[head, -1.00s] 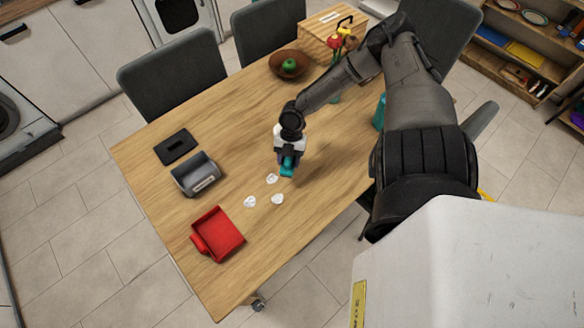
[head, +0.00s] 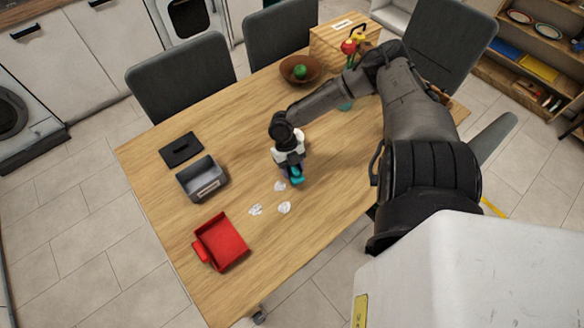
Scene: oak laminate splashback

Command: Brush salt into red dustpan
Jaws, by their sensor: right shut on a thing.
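The red dustpan (head: 221,243) lies on the table near its front left edge. Several small white salt piles (head: 284,208) lie on the wood to the right of and above the dustpan, apart from it. My right gripper (head: 294,174) points down at the table just beyond the salt. It is shut on a teal thing, which looks like the brush (head: 297,177); its lower end is at or close to the table by the nearest pile. The gripper hides most of the brush. My left gripper is not in view.
A grey bin (head: 203,180) and a dark flat lid (head: 181,149) lie left of the salt. A brown bowl with a green fruit (head: 300,71), a wooden box (head: 337,40) and flowers stand at the back. Bare wood lies between salt and dustpan.

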